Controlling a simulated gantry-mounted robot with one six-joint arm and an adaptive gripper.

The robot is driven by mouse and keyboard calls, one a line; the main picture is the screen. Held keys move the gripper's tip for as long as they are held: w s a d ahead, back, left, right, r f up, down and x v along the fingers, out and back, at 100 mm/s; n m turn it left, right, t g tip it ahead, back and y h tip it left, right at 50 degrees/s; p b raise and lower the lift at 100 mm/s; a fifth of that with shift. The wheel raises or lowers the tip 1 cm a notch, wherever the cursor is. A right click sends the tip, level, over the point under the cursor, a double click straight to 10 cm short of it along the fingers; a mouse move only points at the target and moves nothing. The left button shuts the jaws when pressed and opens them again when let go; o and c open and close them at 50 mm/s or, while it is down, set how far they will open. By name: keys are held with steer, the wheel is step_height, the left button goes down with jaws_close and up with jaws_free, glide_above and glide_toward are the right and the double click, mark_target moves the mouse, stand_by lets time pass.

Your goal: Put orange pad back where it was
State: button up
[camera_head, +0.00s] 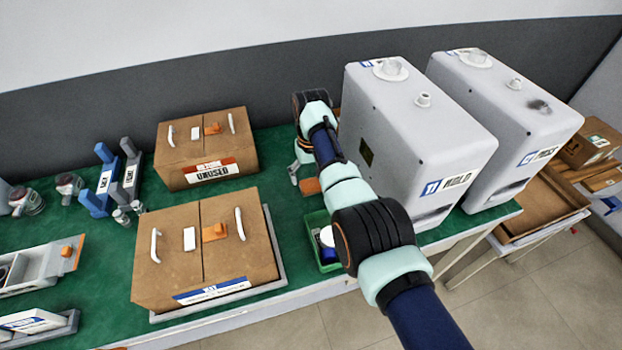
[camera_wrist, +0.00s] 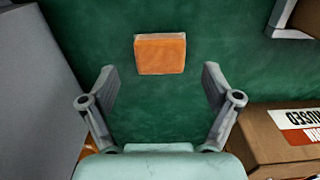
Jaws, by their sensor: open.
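A flat orange pad (camera_wrist: 160,54) lies on the green table top and shows whole in the wrist view, just beyond my fingertips. In the head view the orange pad (camera_head: 310,186) is partly hidden beside my arm. My gripper (camera_wrist: 159,85) is open and empty, with its two fingers spread wider than the pad and nothing between them. In the head view my gripper (camera_head: 296,172) is close to the pad, between the UNUSED box and the WORLD canister, mostly hidden by my wrist.
The UNUSED cardboard box (camera_head: 205,150) stands to the left, the grey WORLD canister (camera_head: 415,140) to the right. A green bin (camera_head: 318,240) holding a blue-and-white item and a second cardboard box (camera_head: 200,265) are nearer. Orange pieces also sit on both boxes. Bare green table surrounds the pad.

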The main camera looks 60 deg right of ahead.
mark_target(311, 184)
step_height(311, 184, up, 8)
steer(key=p, duration=0.2)
steer(key=shift+f, duration=0.1)
